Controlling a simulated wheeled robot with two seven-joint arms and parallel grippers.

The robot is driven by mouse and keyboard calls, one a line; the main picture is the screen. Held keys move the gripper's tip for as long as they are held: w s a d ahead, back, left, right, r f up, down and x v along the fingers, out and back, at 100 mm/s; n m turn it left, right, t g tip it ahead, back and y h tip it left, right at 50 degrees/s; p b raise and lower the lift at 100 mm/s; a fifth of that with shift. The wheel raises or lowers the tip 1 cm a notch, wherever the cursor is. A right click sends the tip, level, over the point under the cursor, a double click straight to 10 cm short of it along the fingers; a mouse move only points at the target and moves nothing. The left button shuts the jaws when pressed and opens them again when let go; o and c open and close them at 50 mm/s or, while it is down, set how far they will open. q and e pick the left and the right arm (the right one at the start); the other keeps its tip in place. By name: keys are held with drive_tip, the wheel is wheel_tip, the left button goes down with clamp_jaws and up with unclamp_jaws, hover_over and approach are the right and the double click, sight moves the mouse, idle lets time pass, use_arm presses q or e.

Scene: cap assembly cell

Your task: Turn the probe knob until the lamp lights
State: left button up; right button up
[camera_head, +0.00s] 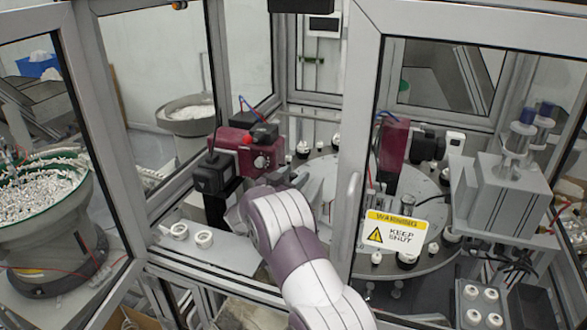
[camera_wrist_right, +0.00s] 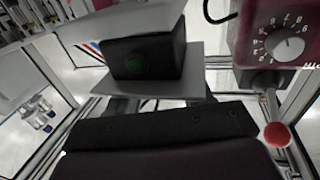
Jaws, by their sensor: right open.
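The dark red probe unit (camera_head: 242,145) stands behind the front window frame. Its pale round knob (camera_head: 260,162) faces front and shows larger in the right wrist view (camera_wrist_right: 289,46), ringed by a numbered dial. A lever with a red ball (camera_wrist_right: 277,134) hangs below it. My left gripper is out of view.
A round turntable (camera_head: 318,178) with several black-and-white parts lies behind. A door with a warning sign (camera_head: 393,232) and a grey post stand right of my arm. A bowl feeder (camera_head: 40,205) is further left.

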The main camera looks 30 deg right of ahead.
drive_tip(key=shift+d, duration=0.1)
drive_tip(key=c, duration=0.9)
drive_tip(key=shift+f+n+t+y+b, duration=0.2)
drive_tip(key=shift+n+t+y+b, duration=0.25)
drive_tip(key=shift+t+b, duration=0.35)
drive_tip(key=shift+r+n+t+b, duration=0.1)
drive_tip(key=shift+n+t+b, duration=0.2)
drive_tip(key=shift+n, duration=0.05)
drive_tip(key=shift+r, duration=0.1)
drive_tip(key=o, duration=0.9)
